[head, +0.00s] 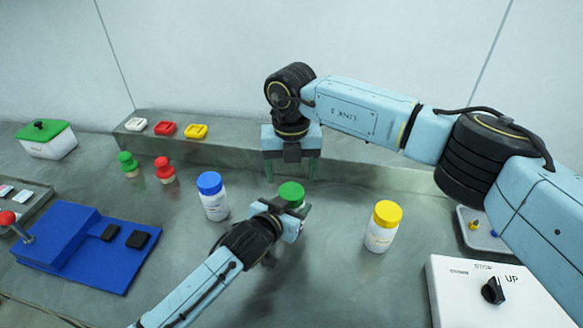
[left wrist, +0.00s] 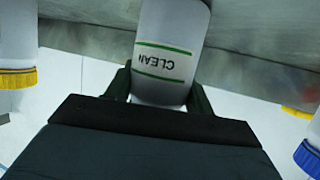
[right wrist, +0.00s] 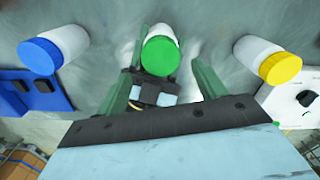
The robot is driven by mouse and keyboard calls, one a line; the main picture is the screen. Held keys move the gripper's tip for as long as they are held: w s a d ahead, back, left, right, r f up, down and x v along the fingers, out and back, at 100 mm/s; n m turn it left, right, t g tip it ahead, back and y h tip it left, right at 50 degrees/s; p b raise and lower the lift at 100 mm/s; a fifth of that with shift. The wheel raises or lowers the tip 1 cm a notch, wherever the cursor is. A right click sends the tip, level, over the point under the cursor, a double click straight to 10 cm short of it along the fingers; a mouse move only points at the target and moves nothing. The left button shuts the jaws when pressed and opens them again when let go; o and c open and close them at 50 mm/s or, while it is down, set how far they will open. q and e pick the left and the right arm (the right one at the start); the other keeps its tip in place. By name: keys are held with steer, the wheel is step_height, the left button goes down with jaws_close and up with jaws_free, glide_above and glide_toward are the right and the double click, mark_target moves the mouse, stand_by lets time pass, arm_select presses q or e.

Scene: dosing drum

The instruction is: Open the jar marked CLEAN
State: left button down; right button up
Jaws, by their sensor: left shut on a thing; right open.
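The jar marked CLEAN shows in the left wrist view (left wrist: 165,50), its white body banded with green lines. Its green lid (head: 291,192) is on it in the head view; the lid also shows from above in the right wrist view (right wrist: 160,56). My left gripper (head: 291,220) is shut on the jar's body from the front, hiding most of it in the head view. My right gripper (head: 291,177) is open and points down above the lid, one finger to each side. I cannot tell whether either finger touches the lid.
A blue-lidded jar (head: 212,197) stands left of the held jar and a yellow-lidded jar (head: 383,228) right. A grey ledge (head: 225,152) runs behind. A blue device (head: 85,248) lies left; a white dial box (head: 492,292) stands right. Green (head: 128,165) and red (head: 164,170) knobbed pieces stand back left.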

mark_target(292, 191)
steer(key=r+m, duration=0.1)
steer(key=m, duration=0.2)
steer(key=shift+r, duration=0.1)
steer(key=m, duration=0.2)
steer(key=r+m, duration=0.1)
steer(key=m, duration=0.1)
steer(key=shift+r, duration=0.2)
steer(key=shift+f, duration=3.9)
steer(key=shift+c, duration=0.3)
steer(key=c, duration=1)
steer(key=shift+o, duration=0.2)
steer(key=n, duration=0.5)
steer(key=shift+d, duration=0.1)
steer(key=n, duration=0.4)
steer(key=shift+n, duration=0.4)
